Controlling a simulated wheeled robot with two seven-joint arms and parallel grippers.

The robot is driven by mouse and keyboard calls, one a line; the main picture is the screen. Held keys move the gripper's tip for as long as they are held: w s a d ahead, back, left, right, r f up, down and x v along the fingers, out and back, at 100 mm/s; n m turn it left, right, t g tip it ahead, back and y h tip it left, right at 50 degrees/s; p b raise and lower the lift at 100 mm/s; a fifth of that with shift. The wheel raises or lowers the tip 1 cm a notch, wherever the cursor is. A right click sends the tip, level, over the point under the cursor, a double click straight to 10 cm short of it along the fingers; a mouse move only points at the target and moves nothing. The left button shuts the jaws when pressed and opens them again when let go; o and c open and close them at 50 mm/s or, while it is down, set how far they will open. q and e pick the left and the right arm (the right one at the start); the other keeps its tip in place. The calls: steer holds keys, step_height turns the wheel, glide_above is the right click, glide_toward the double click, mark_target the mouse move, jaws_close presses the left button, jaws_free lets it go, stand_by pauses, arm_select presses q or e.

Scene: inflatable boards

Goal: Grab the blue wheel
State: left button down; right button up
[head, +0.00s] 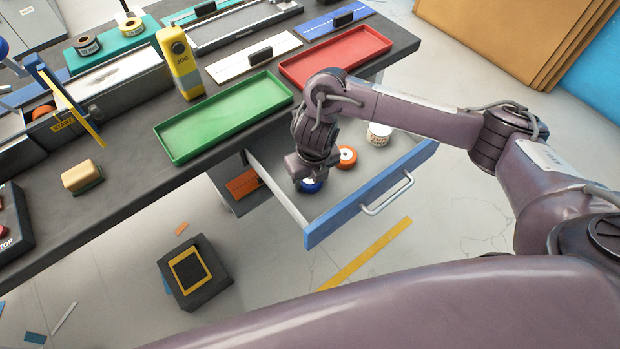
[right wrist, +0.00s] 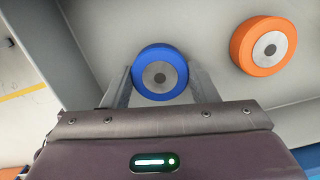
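The blue wheel (right wrist: 160,72) lies in the open drawer, its grey hub facing up in the right wrist view. In the head view the blue wheel (head: 311,185) is partly hidden by my right gripper (head: 307,178). My right gripper (right wrist: 161,84) reaches down into the drawer, with one finger on each side of the blue wheel. The fingers are very close to its rim; I cannot tell whether they press on it. My left gripper is not in view.
An orange wheel (head: 347,156) lies beside the blue one, and a white round container (head: 379,134) stands farther right in the drawer. The drawer's blue front (head: 372,193) has a grey handle. The table above holds a green tray (head: 224,116) and a red tray (head: 336,55).

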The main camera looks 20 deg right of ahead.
steer(key=c, duration=0.3)
